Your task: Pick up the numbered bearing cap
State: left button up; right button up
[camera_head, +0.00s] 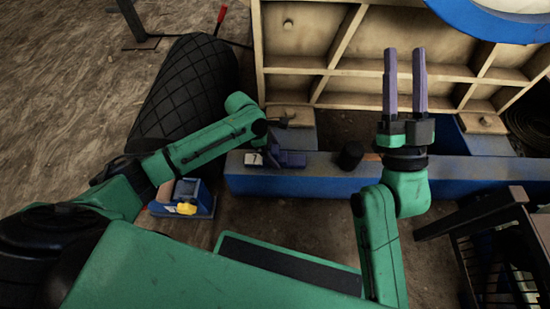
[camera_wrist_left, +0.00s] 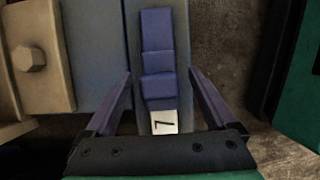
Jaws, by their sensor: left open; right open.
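The numbered bearing cap (camera_head: 292,159) is a purple-blue stepped block with a white end marked 7. It lies on the blue beam in the head view. In the left wrist view the cap (camera_wrist_left: 158,52) lies lengthwise in the middle, its white numbered end nearest the gripper palm. My left gripper (camera_head: 274,146) is at the cap. In the left wrist view its two purple fingers (camera_wrist_left: 160,80) stand open on either side of the cap, with a visible gap on both sides. My right gripper (camera_head: 404,54) is open, empty, and points up at right, away from the cap.
The blue beam (camera_head: 330,180) runs across below a beige ribbed frame (camera_head: 330,45). A black cylinder (camera_head: 350,155) stands on the beam right of the cap. A blue box with a yellow part (camera_head: 186,200) is at lower left. A dark stand (camera_head: 490,240) is at lower right.

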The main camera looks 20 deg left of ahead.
pick_arm(q)
grip_shut()
jog(key=shift+r, duration=0.1)
